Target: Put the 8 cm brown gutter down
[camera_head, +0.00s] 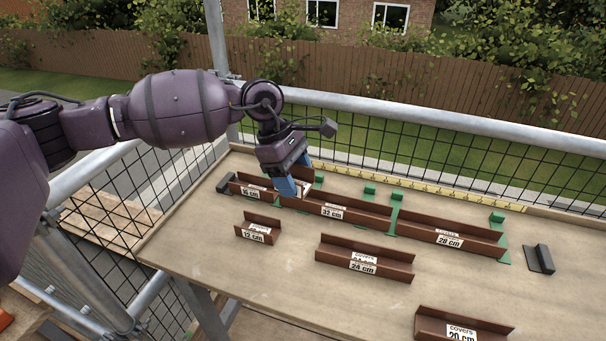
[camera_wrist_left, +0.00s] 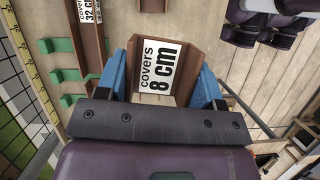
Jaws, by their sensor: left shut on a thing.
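The 8 cm brown gutter (camera_wrist_left: 157,68) is a short channel with a white "covers 8 cm" label, seen upright in the left wrist view. My left gripper (camera_wrist_left: 165,88) is shut on it, one blue finger at each side. In the head view the left gripper (camera_head: 294,182) is over the back row, near where the 16 cm gutter (camera_head: 251,187) and the 32 cm gutter (camera_head: 350,213) come together. There the 8 cm gutter is mostly hidden by the fingers. Whether it touches anything below is not clear. My right gripper is not in view.
The 28 cm gutter (camera_head: 449,233) continues the row on green brackets (camera_head: 369,189). Dark end pieces (camera_head: 540,258) lie beyond the row. The 12 cm (camera_head: 258,228), 24 cm (camera_head: 364,257) and 20 cm (camera_head: 464,328) gutters lie in front. The table (camera_head: 205,250) is bare at front left.

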